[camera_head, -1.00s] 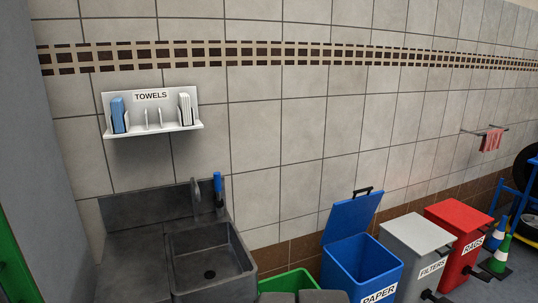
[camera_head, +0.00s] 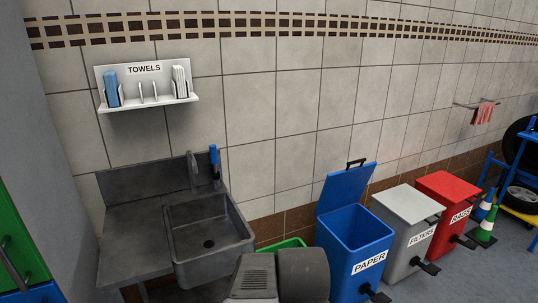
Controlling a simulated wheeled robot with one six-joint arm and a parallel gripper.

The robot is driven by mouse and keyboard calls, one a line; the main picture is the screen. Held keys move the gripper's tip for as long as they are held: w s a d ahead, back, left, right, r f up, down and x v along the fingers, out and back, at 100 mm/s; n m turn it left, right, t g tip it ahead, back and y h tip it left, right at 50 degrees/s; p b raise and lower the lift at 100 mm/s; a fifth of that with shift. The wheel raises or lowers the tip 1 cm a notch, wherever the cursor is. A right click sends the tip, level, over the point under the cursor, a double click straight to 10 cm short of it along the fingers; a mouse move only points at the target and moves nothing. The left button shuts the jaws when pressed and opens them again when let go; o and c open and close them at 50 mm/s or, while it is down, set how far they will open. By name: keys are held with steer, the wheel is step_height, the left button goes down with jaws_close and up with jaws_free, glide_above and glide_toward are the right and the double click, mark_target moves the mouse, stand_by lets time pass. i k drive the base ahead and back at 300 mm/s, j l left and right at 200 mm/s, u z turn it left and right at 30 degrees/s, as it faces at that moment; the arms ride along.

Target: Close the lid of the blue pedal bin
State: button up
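The blue pedal bin (camera_head: 357,262), labelled PAPER, stands on the floor against the tiled wall, right of the sink. Its blue lid (camera_head: 345,190) is raised and leans back towards the wall, with a dark handle (camera_head: 356,163) on its top edge. The inside of the bin shows as dark blue. A black pedal (camera_head: 378,297) sticks out at its front base. Grey rounded parts of my arm show at the bottom centre, left of the bin. My gripper is not in view.
A grey FILTERS bin (camera_head: 408,204) and a red RAGS bin (camera_head: 447,186), both lids shut, stand to the right. A metal sink (camera_head: 207,229) is left, with a green container (camera_head: 281,245) beside it. Cones (camera_head: 485,228) stand far right. Open floor lies at the lower right.

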mark_target(342, 187)
steer(key=i+l, duration=0.25)
steer(key=i+l+u, duration=0.15)
steer(key=l, duration=0.25)
steer(key=i+l, duration=0.35)
steer(key=i+l+u, duration=0.15)
steer(key=i+l, duration=0.3)
steer(key=l, duration=0.3)
steer(key=i+l+u, duration=0.15)
steer(key=l, duration=0.2)
steer(key=i, duration=0.05)
